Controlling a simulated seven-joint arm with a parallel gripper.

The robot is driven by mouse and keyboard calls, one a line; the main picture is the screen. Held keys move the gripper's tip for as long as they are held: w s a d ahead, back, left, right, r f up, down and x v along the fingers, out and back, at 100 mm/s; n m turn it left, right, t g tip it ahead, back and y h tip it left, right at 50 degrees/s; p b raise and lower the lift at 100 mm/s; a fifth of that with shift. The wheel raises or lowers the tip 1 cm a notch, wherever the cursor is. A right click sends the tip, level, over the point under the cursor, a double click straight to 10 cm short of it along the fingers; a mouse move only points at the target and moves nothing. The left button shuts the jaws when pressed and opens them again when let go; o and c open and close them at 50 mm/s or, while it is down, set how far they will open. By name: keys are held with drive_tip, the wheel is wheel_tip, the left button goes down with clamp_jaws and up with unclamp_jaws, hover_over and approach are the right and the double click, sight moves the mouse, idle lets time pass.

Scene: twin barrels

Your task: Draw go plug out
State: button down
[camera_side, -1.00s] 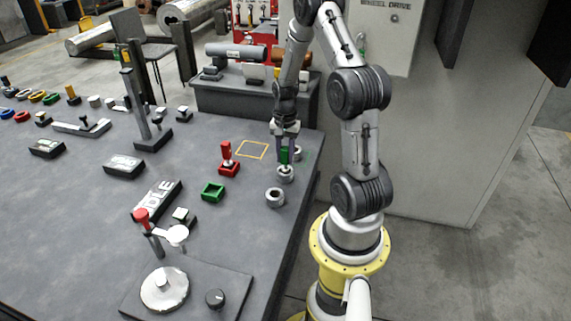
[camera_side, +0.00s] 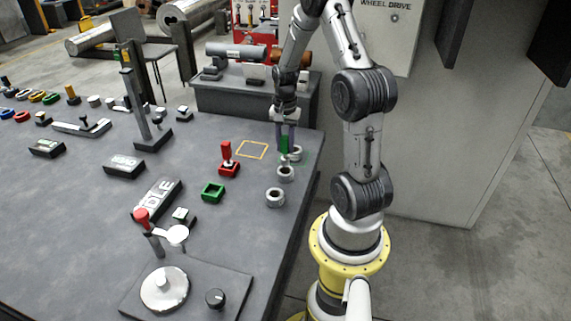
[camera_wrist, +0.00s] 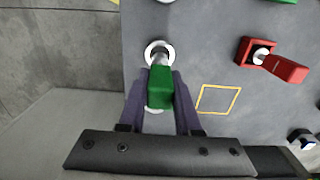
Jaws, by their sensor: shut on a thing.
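The green plug (camera_side: 284,145) is between the fingers of my gripper (camera_side: 286,140), which is shut on it. In the wrist view the green plug (camera_wrist: 160,88) shows its green block between the two fingers, with a short metal pin pointing at a pale ring-shaped barrel (camera_wrist: 151,48). In the side view the plug is above and slightly behind this barrel (camera_side: 286,174). I cannot tell whether the pin tip is fully clear of the bore. A second ring barrel (camera_side: 275,200) stands nearer the side camera, apart from my gripper.
A red plug in a red socket (camera_side: 228,167) and an empty-looking green socket (camera_side: 213,193) stand left of the barrels. A yellow outlined square (camera_side: 252,150) is bare. A pale round piece (camera_side: 295,153) sits just right of my gripper, partly hidden. The table edge is close on the right.

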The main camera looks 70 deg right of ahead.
drive_tip(key=shift+r, duration=3.4)
drive_tip(key=w+a+f+n, duration=0.2)
drive_tip(key=w+a+n, duration=0.3)
drive_tip(key=a, duration=0.4)
drive_tip(key=w+a+f+n, duration=0.3)
drive_tip(key=w+a+n, duration=0.3)
drive_tip(key=a, duration=0.4)
drive_tip(key=w+a+f+n, duration=0.3)
drive_tip(key=w+a+n, duration=0.2)
drive_tip(key=a, duration=0.5)
drive_tip(key=shift+w+n, duration=0.15)
drive_tip(key=shift+n, duration=0.85)
